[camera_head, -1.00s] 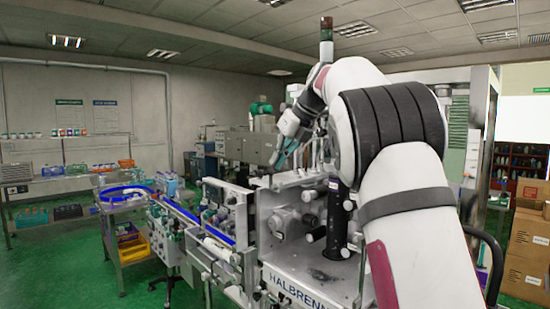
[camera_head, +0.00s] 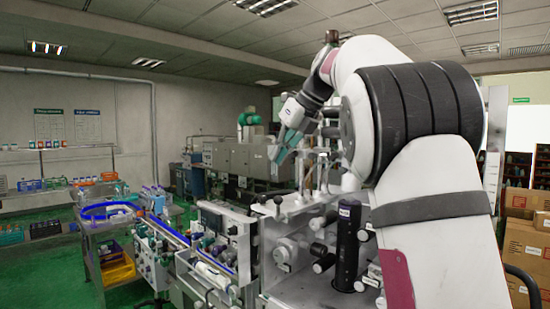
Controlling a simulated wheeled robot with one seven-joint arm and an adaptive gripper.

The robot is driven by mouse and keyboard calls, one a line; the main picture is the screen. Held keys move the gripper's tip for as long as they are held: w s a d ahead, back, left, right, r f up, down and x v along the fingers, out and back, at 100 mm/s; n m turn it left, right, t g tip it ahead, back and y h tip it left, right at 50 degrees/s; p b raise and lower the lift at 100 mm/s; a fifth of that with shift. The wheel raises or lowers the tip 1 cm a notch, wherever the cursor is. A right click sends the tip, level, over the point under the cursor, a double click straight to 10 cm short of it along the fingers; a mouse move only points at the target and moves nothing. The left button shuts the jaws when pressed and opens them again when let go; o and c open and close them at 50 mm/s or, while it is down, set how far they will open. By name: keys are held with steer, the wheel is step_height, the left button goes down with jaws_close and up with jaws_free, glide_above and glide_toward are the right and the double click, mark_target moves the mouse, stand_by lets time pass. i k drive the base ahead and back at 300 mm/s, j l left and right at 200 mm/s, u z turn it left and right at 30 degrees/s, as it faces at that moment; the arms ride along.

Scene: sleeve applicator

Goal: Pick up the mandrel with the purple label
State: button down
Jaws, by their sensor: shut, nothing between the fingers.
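My gripper (camera_head: 279,156) hangs high above the front machine, teal fingers pointing down and left. It is shut and empty. A tall black upright cylinder (camera_head: 347,250) with a small pale-and-blue label near its top stands at the machine's front panel, below and right of my gripper. Several short dark cylinders with pale ends stick out around it, such as one at its left (camera_head: 325,262). These may be mandrels. I cannot make out a purple label on any of them. My arm hides part of the machine's right side.
A conveyor (camera_head: 170,231) runs to the left. A steel cart with a blue-rimmed tray (camera_head: 108,212) and yellow bin (camera_head: 117,270) stands farther left. Cardboard boxes (camera_head: 525,250) are stacked at right. Green floor is open at left.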

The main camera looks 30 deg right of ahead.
mark_target(349, 209)
steer(key=k, duration=1)
